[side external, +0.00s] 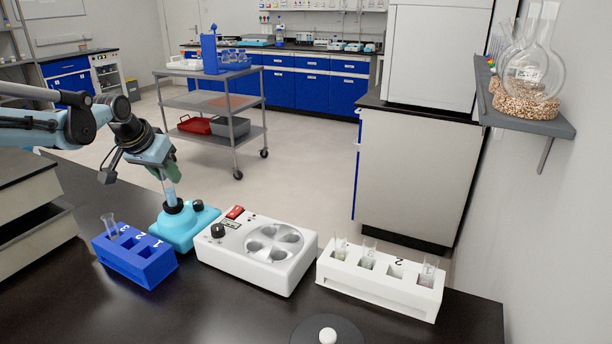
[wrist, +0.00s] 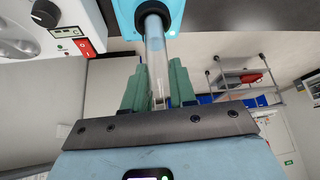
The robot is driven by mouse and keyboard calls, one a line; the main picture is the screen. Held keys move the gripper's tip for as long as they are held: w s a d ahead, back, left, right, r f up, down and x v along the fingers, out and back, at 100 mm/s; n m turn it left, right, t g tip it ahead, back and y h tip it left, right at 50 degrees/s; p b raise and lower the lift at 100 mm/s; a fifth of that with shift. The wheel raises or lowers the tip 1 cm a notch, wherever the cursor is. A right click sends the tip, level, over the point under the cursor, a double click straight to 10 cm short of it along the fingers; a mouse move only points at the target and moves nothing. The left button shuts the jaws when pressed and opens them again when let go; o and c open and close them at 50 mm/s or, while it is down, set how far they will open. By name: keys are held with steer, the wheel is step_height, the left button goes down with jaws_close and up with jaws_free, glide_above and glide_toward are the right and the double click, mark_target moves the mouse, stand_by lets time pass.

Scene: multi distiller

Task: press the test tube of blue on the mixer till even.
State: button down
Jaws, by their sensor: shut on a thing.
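The test tube (side external: 170,193) is clear with pale blue liquid toward its lower end. It stands nearly upright, with its bottom at the black cup of the light-blue mixer (side external: 184,229). My gripper (side external: 163,172) is shut on its upper part. In the wrist view the tube (wrist: 155,55) runs from between the green fingers of my gripper (wrist: 158,88) to the dark cup on the mixer (wrist: 124,14). Its tip is hidden in the cup. I cannot tell from these stills whether the liquid is even.
A blue rack (side external: 150,265) with one clear tube (side external: 110,226) stands left of the mixer. A white machine with a round rotor (side external: 240,268) stands close on its right. A white rack (side external: 385,295) holds several tubes. The front of the black bench is mostly clear.

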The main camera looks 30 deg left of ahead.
stand_by(0.3)
steer(key=shift+r, duration=3)
